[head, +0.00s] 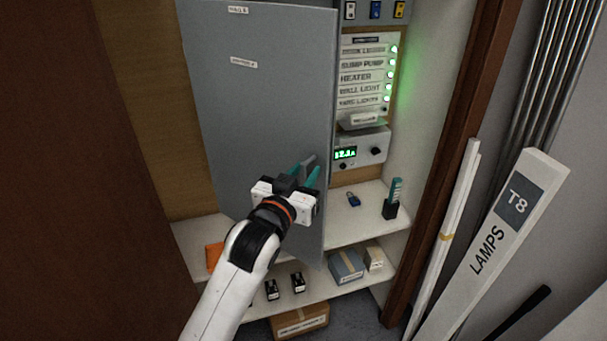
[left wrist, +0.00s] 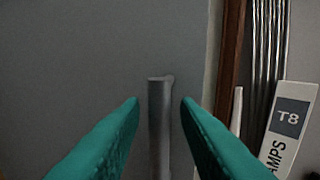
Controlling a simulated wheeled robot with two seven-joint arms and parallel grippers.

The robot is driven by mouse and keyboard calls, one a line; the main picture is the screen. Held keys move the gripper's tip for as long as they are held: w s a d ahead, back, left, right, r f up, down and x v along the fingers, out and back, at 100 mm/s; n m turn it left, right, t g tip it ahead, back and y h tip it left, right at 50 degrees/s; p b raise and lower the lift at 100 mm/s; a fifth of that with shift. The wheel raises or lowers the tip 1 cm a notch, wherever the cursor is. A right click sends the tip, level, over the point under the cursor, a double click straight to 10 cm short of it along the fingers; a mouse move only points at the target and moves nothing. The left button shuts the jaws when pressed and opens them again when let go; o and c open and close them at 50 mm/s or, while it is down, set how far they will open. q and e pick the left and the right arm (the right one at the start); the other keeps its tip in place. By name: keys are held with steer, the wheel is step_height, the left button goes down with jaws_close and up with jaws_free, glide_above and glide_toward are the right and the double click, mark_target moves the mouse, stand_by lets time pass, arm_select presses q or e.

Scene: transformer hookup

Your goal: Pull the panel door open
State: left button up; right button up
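The grey panel door (head: 262,100) stands partly open in the head view, with the cabinet interior showing to its right. Its upright grey handle (head: 308,161) is near the door's right edge. My left gripper (head: 304,174) is at the handle, with its teal fingers apart. In the left wrist view, the handle (left wrist: 160,125) stands between the two open fingertips (left wrist: 160,103), with a gap showing on each side. The door face (left wrist: 80,60) fills most of that view. My right gripper is in neither view.
Inside are a labelled switch panel (head: 364,75), a meter with a green display (head: 362,150), a small blue padlock (head: 353,200) and a teal-topped item (head: 394,196). Boxes (head: 346,266) sit on the lower shelf. A white T8 lamps carton (head: 500,235) and pale tubes (head: 450,225) lean at right.

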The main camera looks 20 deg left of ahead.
arm_select(q)
steer(key=shift+s+f, duration=0.1)
steer(key=shift+s+f+b, duration=0.1)
steer(key=shift+s+b, duration=0.2)
steer(key=s+a+b, duration=0.1)
steer(key=s+b, duration=0.1)
steer(key=s, duration=0.4)
steer(key=shift+s+r, duration=0.2)
steer(key=shift+s, duration=0.15)
steer(key=shift+o, duration=0.2)
